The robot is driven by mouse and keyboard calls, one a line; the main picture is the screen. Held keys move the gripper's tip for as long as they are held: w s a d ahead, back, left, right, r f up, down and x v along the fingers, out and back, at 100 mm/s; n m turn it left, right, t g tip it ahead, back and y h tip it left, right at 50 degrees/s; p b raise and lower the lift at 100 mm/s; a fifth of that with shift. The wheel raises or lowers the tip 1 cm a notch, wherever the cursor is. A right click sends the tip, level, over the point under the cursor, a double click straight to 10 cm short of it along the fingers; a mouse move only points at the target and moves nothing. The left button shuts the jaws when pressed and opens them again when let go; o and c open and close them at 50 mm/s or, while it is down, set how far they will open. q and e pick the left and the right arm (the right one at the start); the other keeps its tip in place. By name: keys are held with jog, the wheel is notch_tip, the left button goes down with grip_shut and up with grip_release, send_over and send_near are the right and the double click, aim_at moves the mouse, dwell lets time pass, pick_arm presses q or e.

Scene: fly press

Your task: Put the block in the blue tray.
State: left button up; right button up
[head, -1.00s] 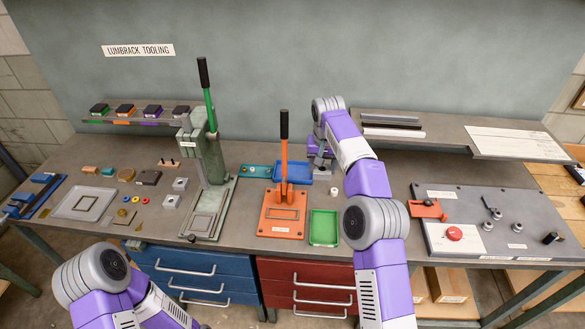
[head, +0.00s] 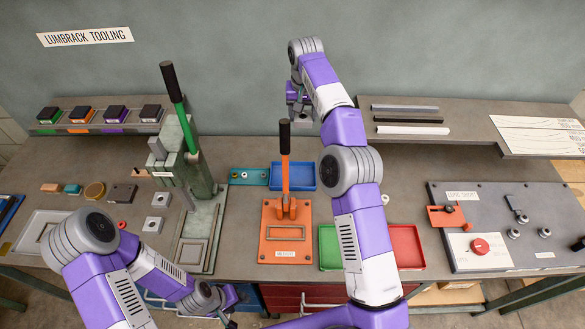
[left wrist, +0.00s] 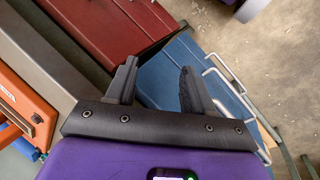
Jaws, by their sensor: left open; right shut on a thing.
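The blue tray (head: 301,186) lies on the bench behind the orange press and looks empty where it shows; the press lever crosses its left part. My right gripper (head: 298,112) is raised above and behind the tray in the head view, against the back wall. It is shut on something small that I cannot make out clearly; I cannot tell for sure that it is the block. My left gripper (head: 230,318) is low at the bench's front edge. The left wrist view shows its two fingers (left wrist: 158,84) apart with nothing between them.
The orange press (head: 285,230) stands in front of the blue tray, its lever upright. A green press (head: 200,190) stands to the left. A green tray (head: 329,246) and a red tray (head: 406,247) flank my right arm. A control panel (head: 500,225) lies at the right.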

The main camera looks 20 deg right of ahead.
notch_tip(320, 180, down, 8)
jog(key=f+b, duration=0.1)
jog(key=b, duration=0.5)
send_over(301, 177)
notch_tip(301, 177, down, 12)
jog(key=shift+s+f, duration=0.15)
jog(key=shift+f, duration=1.45)
jog(key=shift+s+f, duration=0.1)
jog(key=shift+f, duration=1.45)
jog(key=shift+b, duration=0.3)
jog(key=shift+f, duration=0.15)
jog(key=o, duration=1.3)
